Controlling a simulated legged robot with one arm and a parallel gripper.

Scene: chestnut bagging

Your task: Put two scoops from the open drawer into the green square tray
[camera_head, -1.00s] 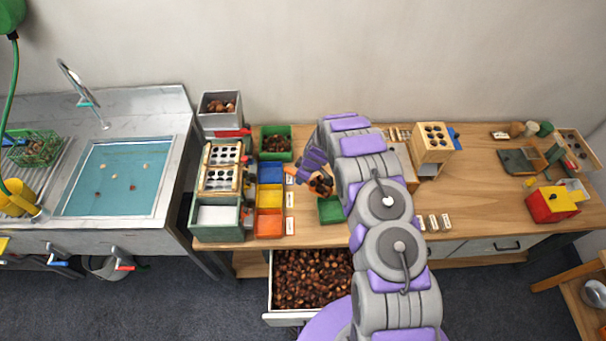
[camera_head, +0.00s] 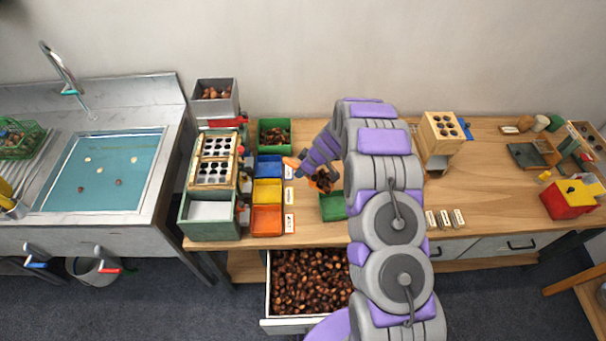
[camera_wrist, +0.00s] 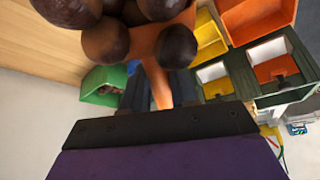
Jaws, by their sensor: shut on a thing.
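My gripper (camera_head: 306,168) is shut on the orange handle of a scoop (camera_head: 291,162). The scoop's bowl holds brown chestnuts (camera_head: 323,182) and is above the table, just behind the green square tray (camera_head: 332,208) in the head view. My arm hides the tray's right part; its visible floor looks bare green. In the wrist view the scoop's handle (camera_wrist: 158,84) runs between my fingers, with several large chestnuts (camera_wrist: 105,42) close to the camera. The open drawer (camera_head: 288,326) below the table edge is full of chestnuts.
Left of the tray stand blue (camera_head: 269,168), yellow (camera_head: 267,192) and orange (camera_head: 267,221) bins. A green bin with chestnuts (camera_head: 262,137) is behind them. A wooden holed stand (camera_head: 437,150) is right of my arm. The table between that and the red box (camera_head: 565,203) is largely clear.

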